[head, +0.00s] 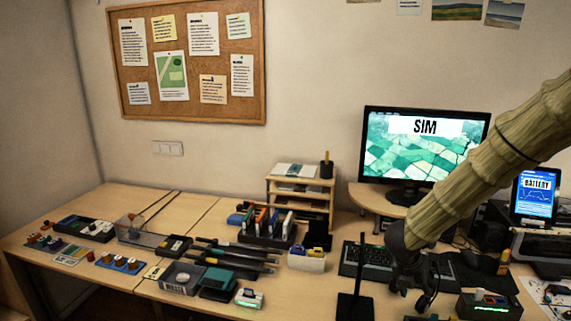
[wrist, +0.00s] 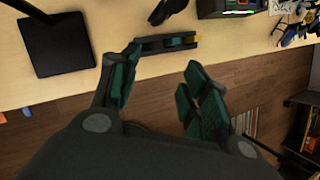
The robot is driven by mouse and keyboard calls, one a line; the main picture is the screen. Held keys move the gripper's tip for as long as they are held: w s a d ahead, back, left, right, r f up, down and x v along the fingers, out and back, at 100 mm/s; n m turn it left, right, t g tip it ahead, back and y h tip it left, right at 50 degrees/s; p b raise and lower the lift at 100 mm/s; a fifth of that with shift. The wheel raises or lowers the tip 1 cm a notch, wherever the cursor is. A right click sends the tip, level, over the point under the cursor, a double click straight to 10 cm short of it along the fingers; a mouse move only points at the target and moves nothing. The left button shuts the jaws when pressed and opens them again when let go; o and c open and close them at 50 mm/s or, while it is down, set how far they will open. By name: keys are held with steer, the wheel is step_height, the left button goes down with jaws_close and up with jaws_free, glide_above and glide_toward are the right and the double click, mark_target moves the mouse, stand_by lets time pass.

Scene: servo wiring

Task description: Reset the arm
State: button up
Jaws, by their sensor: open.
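My arm comes in from the upper right of the head view in a tan ribbed sleeve (head: 490,160). Its dark end, with my gripper (head: 424,297), hangs low over the right half of the desk. In the wrist view my gripper (wrist: 160,88) has its two dark green fingers spread wide apart, with nothing between them. The fingers are near the desk's front edge, with the wooden floor showing below and between them. Contact with the desk cannot be told.
A black stand with a thin upright post (head: 357,285) is left of my gripper. A keyboard (head: 368,262) and monitor (head: 420,150) stand behind. A box with a green light (head: 488,306) is at right. A dark bar with a yellow end (wrist: 165,43) lies by the desk edge.

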steer(key=s+a+f+n+b, duration=0.2)
steer(key=s+f+n, duration=0.6)
steer(key=f+n, duration=0.45)
steer(key=s+a+f+n+b, duration=0.2)
steer(key=s+f+n, duration=0.6)
steer(key=f+n, duration=0.4)
steer(key=s+a+f+n+y+b, duration=0.1)
steer(key=s+a+f+n, duration=0.2)
steer(key=s+n, duration=0.3)
steer(key=s+a+f+n+g+y+b, duration=0.1)
steer(key=s+a+f+n+y, duration=0.1)
steer(key=s+f+n, duration=0.3)
steer(key=s+a+f+n+g+y+b, duration=0.1)
steer(key=s+a+f+n, duration=0.3)
steer(key=s, duration=0.8)
step_height(320, 180, down, 2)
steer(key=n, duration=0.2)
steer(key=shift+s+n+y, duration=0.3)
steer(key=shift+s+n, duration=0.05)
